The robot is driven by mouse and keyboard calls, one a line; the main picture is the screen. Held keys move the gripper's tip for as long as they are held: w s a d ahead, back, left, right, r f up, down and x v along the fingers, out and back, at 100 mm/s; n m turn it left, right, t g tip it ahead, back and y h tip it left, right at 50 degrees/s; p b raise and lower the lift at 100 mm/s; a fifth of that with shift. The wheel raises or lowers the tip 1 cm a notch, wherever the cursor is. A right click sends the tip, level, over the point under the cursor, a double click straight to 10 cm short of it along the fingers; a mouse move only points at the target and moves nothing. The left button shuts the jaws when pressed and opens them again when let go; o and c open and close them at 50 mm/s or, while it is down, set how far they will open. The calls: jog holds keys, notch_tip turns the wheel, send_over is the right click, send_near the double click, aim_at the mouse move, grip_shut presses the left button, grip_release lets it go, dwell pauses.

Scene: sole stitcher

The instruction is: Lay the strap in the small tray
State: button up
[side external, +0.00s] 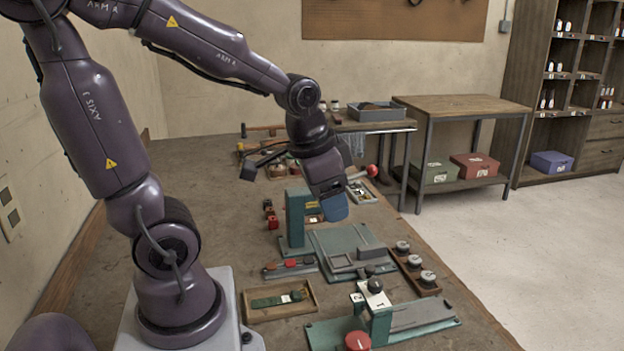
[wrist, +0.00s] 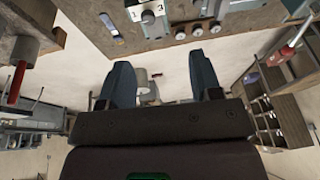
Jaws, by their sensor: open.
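A small wooden tray (side external: 312,307) sits on the bench near the front in the side view. A flat green strip (side external: 270,301), which looks like the strap, lies in it beside a small pale piece and a dark piece. My gripper (side external: 335,208) is above the bench, beside the green upright post and well beyond the tray, pointing down. In the wrist view my gripper (wrist: 163,76) has its two blue fingers wide apart with nothing between them. I cannot make out the strap or the small tray for certain in the wrist view.
A green post (side external: 296,220) and a flat green machine bed (side external: 330,240) stand near my gripper. A rack of round knobs (side external: 413,268) lies to their right. A clamp with a red knob (side external: 358,341) is at the front. Tools crowd the bench's far end; its left side is clear.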

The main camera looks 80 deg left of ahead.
jog(key=s+d+r+t, duration=0.2)
jog(key=s+d+r, duration=0.2)
jog(key=d+r, duration=0.2)
jog(key=shift+r+h, duration=0.35)
jog(key=shift+h, duration=0.05)
jog(key=shift+d, duration=0.1)
dwell(0.6)
